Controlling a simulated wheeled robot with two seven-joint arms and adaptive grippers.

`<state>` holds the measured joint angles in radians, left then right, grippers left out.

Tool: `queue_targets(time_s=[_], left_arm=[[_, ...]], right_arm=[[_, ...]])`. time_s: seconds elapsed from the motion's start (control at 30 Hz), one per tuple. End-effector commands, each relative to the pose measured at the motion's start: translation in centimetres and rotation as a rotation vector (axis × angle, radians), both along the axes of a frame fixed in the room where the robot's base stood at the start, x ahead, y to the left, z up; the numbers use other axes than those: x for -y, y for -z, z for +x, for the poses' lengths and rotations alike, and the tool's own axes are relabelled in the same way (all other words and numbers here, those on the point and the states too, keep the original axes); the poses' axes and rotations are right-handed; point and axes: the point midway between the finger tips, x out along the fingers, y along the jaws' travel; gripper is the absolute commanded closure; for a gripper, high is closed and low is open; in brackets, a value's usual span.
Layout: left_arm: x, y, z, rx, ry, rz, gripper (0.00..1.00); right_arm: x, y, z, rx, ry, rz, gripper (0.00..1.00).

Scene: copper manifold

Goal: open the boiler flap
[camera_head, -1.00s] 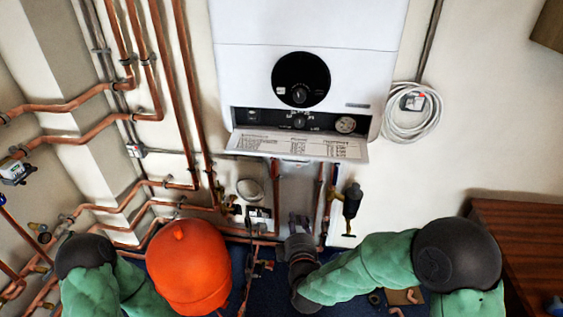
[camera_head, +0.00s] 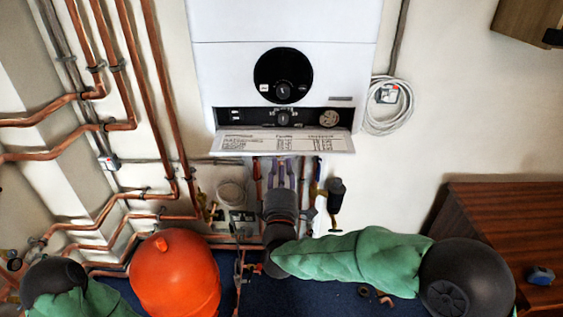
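The white boiler (camera_head: 284,60) hangs on the wall at top centre. Its flap (camera_head: 340,143) is hinged down below the dark control panel (camera_head: 240,118), with printed text on its inner face. My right gripper (camera_head: 283,163) points up just under the flap's front edge, near its middle. Its two fingers look apart with nothing between them. I cannot tell whether the fingertips touch the flap. My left arm shows only at the bottom left, and its gripper is out of view.
Copper pipes (camera_head: 160,90) run down the wall on the left. An orange vessel (camera_head: 175,275) stands at lower left. A coiled white cable (camera_head: 388,105) hangs right of the boiler. A brown wooden cabinet (camera_head: 500,215) stands at right. Pipes and valves (camera_head: 335,195) sit close beside my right gripper.

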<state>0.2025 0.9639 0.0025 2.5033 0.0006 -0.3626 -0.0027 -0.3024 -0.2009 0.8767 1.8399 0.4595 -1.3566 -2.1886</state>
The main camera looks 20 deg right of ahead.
Motion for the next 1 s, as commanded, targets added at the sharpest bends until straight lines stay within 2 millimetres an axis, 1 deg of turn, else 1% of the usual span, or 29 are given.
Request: queue_targets(time_s=[0.03, 0.1, 0.3, 0.63, 0.67, 0.7, 0.73, 0.77, 1.0], left_arm=[[0.0, 0.4, 0.0, 0.0, 0.0, 0.0, 1.0], [0.0, 0.6, 0.0, 0.0, 0.0, 0.0, 1.0], [0.0, 1.0, 0.0, 0.0, 0.0, 0.0, 1.0], [0.0, 1.0, 0.0, 0.0, 0.0, 0.0, 1.0], [0.0, 1.0, 0.0, 0.0, 0.0, 0.0, 1.0], [0.0, 1.0, 0.0, 0.0, 0.0, 0.0, 1.0], [0.0, 1.0, 0.0, 0.0, 0.0, 0.0, 1.0], [0.0, 1.0, 0.0, 0.0, 0.0, 0.0, 1.0], [0.0, 0.9, 0.0, 0.0, 0.0, 0.0, 1.0]], right_arm=[[0.3, 0.0, 0.8, 0.0, 0.002, 0.001, 0.73], [0.5, -0.3, 1.7, 0.001, 0.001, 0.0, 0.73], [0.9, -0.8, 3.2, -0.001, -0.001, -0.001, 0.73], [1.0, -1.0, 3.5, 0.0, -0.001, 0.0, 0.73], [1.0, -1.0, 3.5, 0.0, -0.001, 0.0, 0.76], [1.0, -1.0, 3.5, 0.0, -0.001, 0.0, 0.87], [1.0, -1.0, 3.5, 0.0, -0.001, 0.0, 0.96], [1.0, -1.0, 3.5, -0.001, -0.001, 0.0, 1.0], [1.0, -1.0, 3.5, -0.003, -0.002, 0.0, 1.0]])
